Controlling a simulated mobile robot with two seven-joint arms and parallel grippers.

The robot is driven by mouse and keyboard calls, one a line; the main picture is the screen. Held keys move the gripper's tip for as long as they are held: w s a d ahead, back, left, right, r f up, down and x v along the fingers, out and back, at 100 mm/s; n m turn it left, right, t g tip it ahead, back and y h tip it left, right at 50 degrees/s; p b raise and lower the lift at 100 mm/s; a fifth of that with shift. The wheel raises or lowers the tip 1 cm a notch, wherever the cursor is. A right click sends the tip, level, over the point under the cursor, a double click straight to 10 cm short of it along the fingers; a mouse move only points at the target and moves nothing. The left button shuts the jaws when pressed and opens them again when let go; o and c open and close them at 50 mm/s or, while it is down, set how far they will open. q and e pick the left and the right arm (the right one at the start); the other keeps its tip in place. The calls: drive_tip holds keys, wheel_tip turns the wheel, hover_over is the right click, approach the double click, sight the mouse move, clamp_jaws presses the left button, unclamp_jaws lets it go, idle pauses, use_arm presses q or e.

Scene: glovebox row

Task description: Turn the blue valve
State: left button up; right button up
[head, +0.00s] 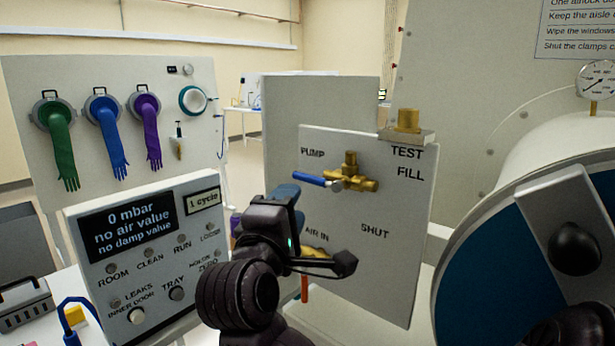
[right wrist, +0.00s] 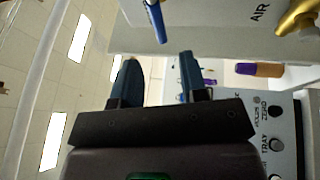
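The blue valve lever (head: 315,180) sticks out to the left from a brass valve body (head: 352,172) on the grey panel, beside the PUMP label. The lever also shows at the top of the right wrist view (right wrist: 156,20). My right gripper (head: 290,194) is just below and left of the lever in the head view. In the right wrist view its two blue-padded fingers (right wrist: 158,75) stand apart with nothing between them, and the lever is beyond their tips. My left gripper is not in view.
A second brass valve (head: 315,252) with a red lever (head: 305,288) is partly hidden behind my right gripper. A control box (head: 135,260) reading 0 mbar stands left. A large round blue door (head: 500,255) is close on the right. Gloves hang on a board (head: 70,85) behind.

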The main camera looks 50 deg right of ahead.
sight(306, 180)
drive_tip(key=p+x, duration=0.1)
drive_tip(key=x, duration=0.8)
drive_tip(key=shift+d+r+p, duration=0.1)
drive_tip(key=shift+p, duration=0.2)
drive_tip(key=shift+c, duration=0.3)
clamp_jaws()
